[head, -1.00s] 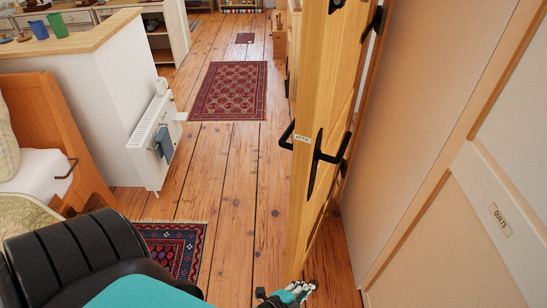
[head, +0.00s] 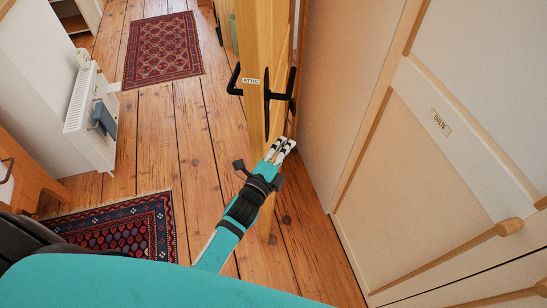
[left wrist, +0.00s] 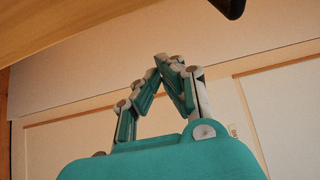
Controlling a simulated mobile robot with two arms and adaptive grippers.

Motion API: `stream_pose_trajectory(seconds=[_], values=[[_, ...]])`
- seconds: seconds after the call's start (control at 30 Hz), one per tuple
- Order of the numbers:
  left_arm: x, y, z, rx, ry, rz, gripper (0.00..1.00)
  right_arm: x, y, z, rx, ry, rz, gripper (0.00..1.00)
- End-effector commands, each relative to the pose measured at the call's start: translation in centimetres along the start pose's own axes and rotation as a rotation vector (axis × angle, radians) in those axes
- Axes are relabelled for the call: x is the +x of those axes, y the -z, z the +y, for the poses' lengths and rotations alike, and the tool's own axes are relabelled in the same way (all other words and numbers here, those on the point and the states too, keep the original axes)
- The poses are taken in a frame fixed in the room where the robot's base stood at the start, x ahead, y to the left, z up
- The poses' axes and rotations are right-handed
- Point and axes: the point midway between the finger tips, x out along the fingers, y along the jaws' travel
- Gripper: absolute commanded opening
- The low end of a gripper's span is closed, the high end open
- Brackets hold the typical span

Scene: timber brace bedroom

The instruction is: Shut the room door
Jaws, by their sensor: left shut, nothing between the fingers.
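The room door (head: 257,50) stands open, a light wooden leaf seen nearly edge-on in the head view, with a small "ATTIC" label. A black handle (head: 280,96) sticks out on its right face and another black handle (head: 234,79) on its left. My left gripper (head: 286,146) is shut and empty, just below the right handle and close to the door's edge; I cannot tell whether it touches. In the left wrist view the fingertips (left wrist: 165,60) meet, with wood at the upper left and a dark handle end at the top right. My right gripper is out of view.
A pale panelled cupboard wall (head: 440,120) with wooden rails lies close on the right. A white radiator (head: 92,115) stands at the left. Patterned rugs lie on the plank floor, one near (head: 119,228) and one far (head: 162,49). Bare floor lies between.

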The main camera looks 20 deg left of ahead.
Motion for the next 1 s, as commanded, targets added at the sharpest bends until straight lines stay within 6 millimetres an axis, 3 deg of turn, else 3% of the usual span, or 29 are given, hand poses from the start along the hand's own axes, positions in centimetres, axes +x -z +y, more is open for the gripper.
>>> stream_pose_trajectory(seconds=[0.23, 0.5, 0.77, 1.0], values=[[-1.1, -3.1, -0.1, 0.001, -0.002, 0.0, 0.0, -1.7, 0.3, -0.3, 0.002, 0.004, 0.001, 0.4], [-1.3, -3.8, 0.1, -0.001, 0.0, 0.0, 0.0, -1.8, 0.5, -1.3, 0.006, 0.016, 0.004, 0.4], [-1.4, -3.9, 0.1, 0.0, -0.001, 0.001, 0.0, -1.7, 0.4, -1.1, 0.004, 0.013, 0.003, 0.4], [-2.1, -5.9, 0.3, 0.006, -0.002, 0.024, 0.0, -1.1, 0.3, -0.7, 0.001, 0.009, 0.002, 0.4]])
